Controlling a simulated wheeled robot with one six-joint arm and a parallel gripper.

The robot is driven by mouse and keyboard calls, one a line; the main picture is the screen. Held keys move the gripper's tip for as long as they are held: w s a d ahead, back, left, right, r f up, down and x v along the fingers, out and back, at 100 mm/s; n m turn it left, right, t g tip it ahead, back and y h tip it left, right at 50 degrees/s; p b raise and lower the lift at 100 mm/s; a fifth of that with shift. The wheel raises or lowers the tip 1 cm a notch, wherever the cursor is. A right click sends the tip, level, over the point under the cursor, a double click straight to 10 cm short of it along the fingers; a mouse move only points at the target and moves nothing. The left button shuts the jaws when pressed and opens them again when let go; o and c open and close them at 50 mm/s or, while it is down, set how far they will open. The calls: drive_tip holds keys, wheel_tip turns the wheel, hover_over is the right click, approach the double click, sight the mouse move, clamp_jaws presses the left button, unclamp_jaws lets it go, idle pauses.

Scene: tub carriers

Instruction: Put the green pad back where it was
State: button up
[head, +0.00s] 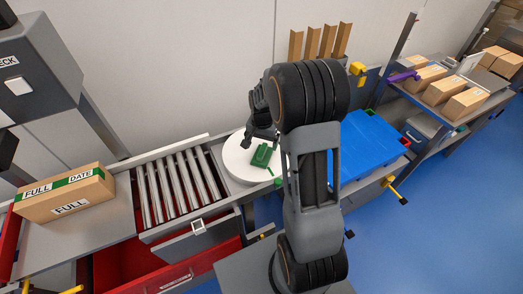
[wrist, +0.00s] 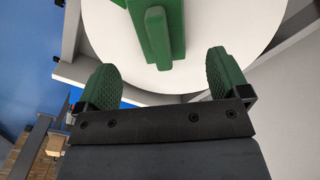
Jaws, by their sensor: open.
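The green pad (head: 262,155), with a raised green grip on top, lies on a round white disc (head: 236,165) in the middle of the head view. My gripper (head: 260,138) is beside and just above it. My gripper's two green fingertips (wrist: 164,80) stand wide apart and empty below the grip. The fingers and the pad appear apart. My arm hides part of the area to the right of the disc.
A roller section (head: 178,187) lies left of the disc, with a cardboard box marked FULL (head: 65,193) beyond it. An open red drawer (head: 130,272) is below left. Several boxes sit on the far-right bench (head: 447,118).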

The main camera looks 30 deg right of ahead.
sight(262, 150)
wheel_tip(262, 150, up, 5)
drive_tip(key=shift+f, duration=0.2)
drive_tip(key=s+a+r+n+t, duration=0.2)
drive_tip(key=s+a+r+n, duration=0.2)
drive_tip(key=s, duration=0.4)
drive_tip(key=s+a+r+n+t, duration=0.1)
drive_tip(key=s+a+r+n, duration=0.4)
drive_tip(key=s, duration=0.3)
drive_tip(key=shift+s+a+r+t, duration=0.25)
drive_tip(key=shift+s+a+t, duration=0.05)
drive_tip(key=shift+a+t, duration=0.1)
drive_tip(key=shift+c, duration=0.4)
